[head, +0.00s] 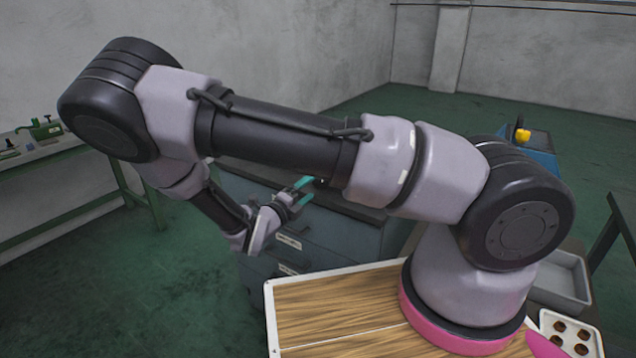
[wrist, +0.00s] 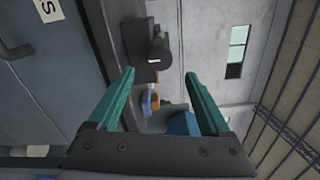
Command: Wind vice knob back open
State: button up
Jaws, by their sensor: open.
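My gripper (head: 302,190) is at the front edge of the grey drawer cabinet, its two teal fingers apart. In the wrist view my gripper (wrist: 161,76) is open, with nothing between the fingers. A dark blocky thing with a rounded part (wrist: 158,52) stands on the cabinet top ahead of the fingertips, apart from them. It may be the vice; I cannot make out its knob clearly. In the head view my own arm hides most of the cabinet top, so this thing does not show there.
The cabinet (head: 345,240) has labelled drawers with handles. A green-legged bench (head: 50,150) with small green tools stands at the left. A wood-topped board (head: 330,310), a grey tray (head: 560,280) and a white tray with round brown pieces (head: 572,335) are near my base. Green floor is clear at left.

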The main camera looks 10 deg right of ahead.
jog(key=v, duration=0.3)
jog(key=shift+s+a, duration=0.3)
